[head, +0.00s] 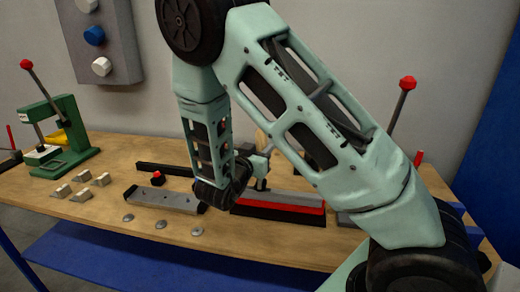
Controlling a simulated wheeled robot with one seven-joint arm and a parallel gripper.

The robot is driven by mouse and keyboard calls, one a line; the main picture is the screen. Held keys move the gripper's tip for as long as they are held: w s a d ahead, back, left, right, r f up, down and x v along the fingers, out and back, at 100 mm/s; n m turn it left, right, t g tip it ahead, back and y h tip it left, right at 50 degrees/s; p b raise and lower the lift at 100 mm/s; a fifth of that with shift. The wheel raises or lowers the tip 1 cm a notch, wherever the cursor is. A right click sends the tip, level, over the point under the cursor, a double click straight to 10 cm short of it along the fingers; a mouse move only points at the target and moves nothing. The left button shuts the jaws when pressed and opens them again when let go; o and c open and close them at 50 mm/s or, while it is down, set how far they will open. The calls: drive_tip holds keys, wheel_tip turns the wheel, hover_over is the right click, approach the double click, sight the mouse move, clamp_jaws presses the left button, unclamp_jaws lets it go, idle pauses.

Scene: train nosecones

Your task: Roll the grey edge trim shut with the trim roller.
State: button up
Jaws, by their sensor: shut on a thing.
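My gripper (257,163) is small and partly covered by my wrist. It is shut on the trim roller, whose tan handle (261,139) shows upright above it. The roller's lower end is near the back of the red and black piece, and I cannot tell whether it touches anything. A long grey strip (297,197), likely the edge trim, runs along that red and black piece (280,211). I cannot tell how far the trim is open or shut.
Grey discs (161,224) and several pale blocks (83,195) lie on the wooden bench (60,206). A green press (66,135) stands at left; a red-knobbed lever (402,100) rises at right.

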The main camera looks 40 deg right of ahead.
drive_tip(key=shift+s+d, duration=0.1)
drive_tip(key=shift+s+d, duration=0.8)
drive_tip(key=shift+s, duration=0.25)
drive_tip(key=shift+s+d+b, duration=0.35)
drive_tip(key=shift+s+d, duration=0.5)
drive_tip(key=shift+s, duration=0.25)
drive_tip(key=shift+s+d, duration=0.85)
drive_tip(key=shift+s, duration=0.25)
drive_tip(key=shift+r, duration=0.1)
